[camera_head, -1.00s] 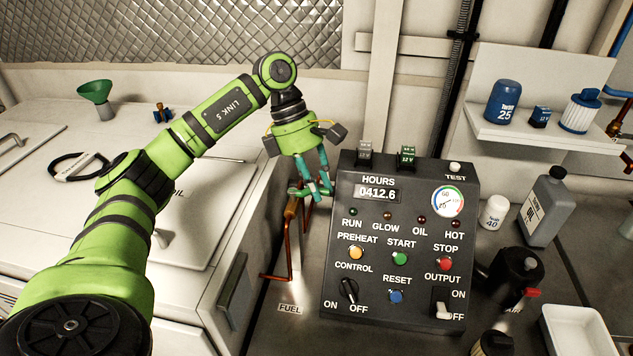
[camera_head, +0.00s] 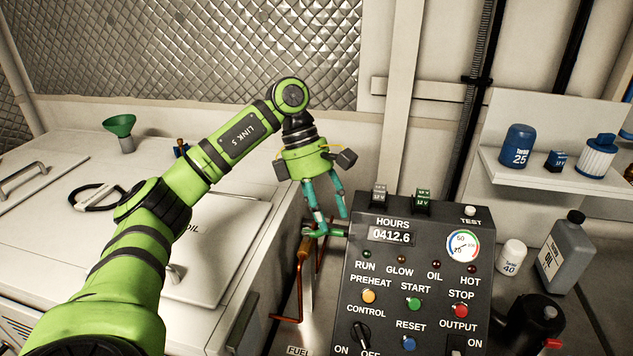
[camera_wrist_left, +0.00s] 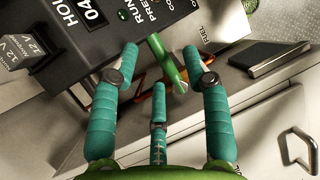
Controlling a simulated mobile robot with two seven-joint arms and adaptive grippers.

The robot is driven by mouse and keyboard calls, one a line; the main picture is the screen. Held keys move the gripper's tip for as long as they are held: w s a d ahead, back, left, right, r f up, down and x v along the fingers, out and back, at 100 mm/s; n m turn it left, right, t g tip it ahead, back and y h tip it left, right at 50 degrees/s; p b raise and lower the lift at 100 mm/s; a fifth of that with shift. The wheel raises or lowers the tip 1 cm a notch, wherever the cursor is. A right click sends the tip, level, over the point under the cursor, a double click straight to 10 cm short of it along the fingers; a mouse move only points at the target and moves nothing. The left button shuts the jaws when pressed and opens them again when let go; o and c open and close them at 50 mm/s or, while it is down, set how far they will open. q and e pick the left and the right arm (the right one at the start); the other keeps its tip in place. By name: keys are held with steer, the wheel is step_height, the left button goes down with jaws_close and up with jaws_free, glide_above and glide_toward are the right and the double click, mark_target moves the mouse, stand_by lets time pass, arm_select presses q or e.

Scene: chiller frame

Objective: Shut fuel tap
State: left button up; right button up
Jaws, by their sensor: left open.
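The fuel tap has a green lever handle (camera_wrist_left: 168,62) in the left wrist view, standing between my spread fingers. In the head view its brass body (camera_head: 303,251) rises beside the left side of the black control panel (camera_head: 430,262), and the handle is partly hidden by my fingers. My left gripper (camera_head: 328,222) hangs above the tap with its teal fingers pointing down. It is open and empty, and fingers show on both sides of the lever in the wrist view (camera_wrist_left: 167,85). Contact with the lever cannot be told. My right gripper is not in view.
Copper pipe (camera_head: 290,318) runs below the tap. A FUEL label (camera_head: 298,351) lies at the bottom edge. A white cabinet (camera_head: 60,190) with a green funnel (camera_head: 119,126) stands left. A shelf (camera_head: 555,178) and a grey bottle (camera_head: 566,255) are at right.

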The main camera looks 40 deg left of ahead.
arm_select(q)
steer(key=v, duration=0.8)
steer(key=shift+a+r, duration=0.15)
steer(key=shift+r, duration=0.15)
